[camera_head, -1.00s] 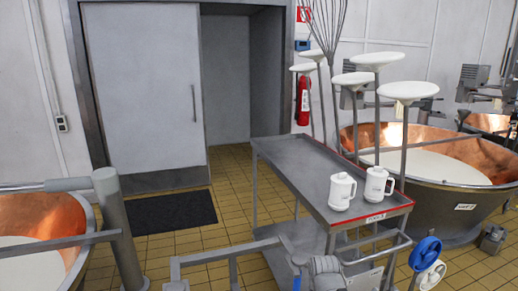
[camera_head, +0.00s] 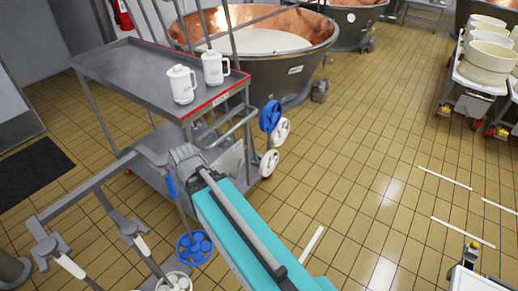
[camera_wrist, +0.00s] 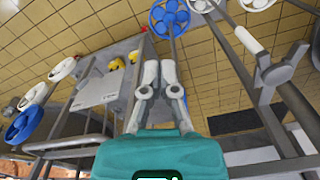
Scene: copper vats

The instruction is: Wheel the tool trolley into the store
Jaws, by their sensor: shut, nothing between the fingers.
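The grey tool trolley (camera_head: 140,72) stands at left centre in the head view, with a red-edged top and a lower shelf. Two white jugs, one left (camera_head: 182,84) and one right (camera_head: 215,67), stand upright on it. Its underside and shelf (camera_wrist: 110,88) show in the wrist view. My gripper (camera_wrist: 160,70) has its fingers shut and empty, in front of the trolley. In the head view my wrist is close to the trolley's handle end (camera_head: 240,126); contact cannot be told. The store doorway is not clearly visible; a grey door panel (camera_head: 15,85) shows at far left.
A copper vat (camera_head: 300,55) stands right behind the trolley. Spoked blue (camera_head: 192,248) and white (camera_head: 172,283) discs hang on rods beside my arm. A dark mat (camera_head: 35,175) lies before the door. Trolleys of white tubs (camera_head: 490,60) stand at right. Tiled floor (camera_head: 370,160) between is clear.

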